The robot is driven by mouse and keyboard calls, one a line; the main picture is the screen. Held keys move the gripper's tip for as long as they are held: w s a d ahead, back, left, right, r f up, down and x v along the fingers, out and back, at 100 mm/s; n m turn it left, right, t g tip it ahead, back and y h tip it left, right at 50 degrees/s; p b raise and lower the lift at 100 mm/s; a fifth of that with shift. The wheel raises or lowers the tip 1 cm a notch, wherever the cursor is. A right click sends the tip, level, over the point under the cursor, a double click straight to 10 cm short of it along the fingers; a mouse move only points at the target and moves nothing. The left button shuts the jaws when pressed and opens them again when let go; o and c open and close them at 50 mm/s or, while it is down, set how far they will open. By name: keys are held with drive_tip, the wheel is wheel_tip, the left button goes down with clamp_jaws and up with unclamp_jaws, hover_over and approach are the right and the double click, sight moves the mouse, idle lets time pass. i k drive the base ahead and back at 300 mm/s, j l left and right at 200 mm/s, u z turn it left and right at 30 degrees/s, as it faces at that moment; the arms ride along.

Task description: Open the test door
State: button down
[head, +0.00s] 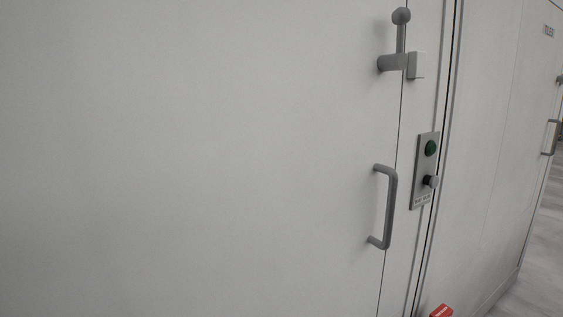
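A large pale door (220,160) fills most of the head view and looks closed, its right edge meeting the frame at a thin dark seam. A grey bar handle (391,208) stands upright near that edge. Above it is a grey latch (400,45) with a round knob at the top of an upright arm. Its crosspiece reaches the light block (416,65) across the seam; I cannot tell whether it is locked. My gripper is not in view.
A control panel (420,195) with a green button (431,148) and a dark knob (430,181) is on the frame right of the handle. A red object (441,311) shows at the bottom edge. Another panel with a handle (550,138) stands farther right, beside open floor (540,265).

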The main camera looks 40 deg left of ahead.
sight(158, 157)
drive_tip(key=u, duration=0.65)
drive_tip(key=i+l+u, duration=0.1)
drive_tip(key=u, duration=0.35)
drive_tip(key=l+u, duration=0.5)
drive_tip(key=i+l+u, duration=0.1)
drive_tip(key=u, duration=0.35)
drive_tip(key=l+u, duration=0.35)
drive_tip(key=u, duration=0.15)
drive_tip(key=k+l+u, duration=0.15)
drive_tip(key=l, duration=0.35)
drive_tip(key=k+l+u, duration=0.15)
drive_tip(key=l, duration=0.3)
drive_tip(key=k+l+u, duration=0.15)
drive_tip(key=l, duration=0.3)
drive_tip(key=k+l+u, duration=0.15)
drive_tip(key=l, duration=0.3)
drive_tip(key=k+l+u, duration=0.15)
drive_tip(key=k+l, duration=0.25)
drive_tip(key=k, duration=0.25)
drive_tip(key=k+l+u, duration=0.1)
drive_tip(key=k, duration=0.25)
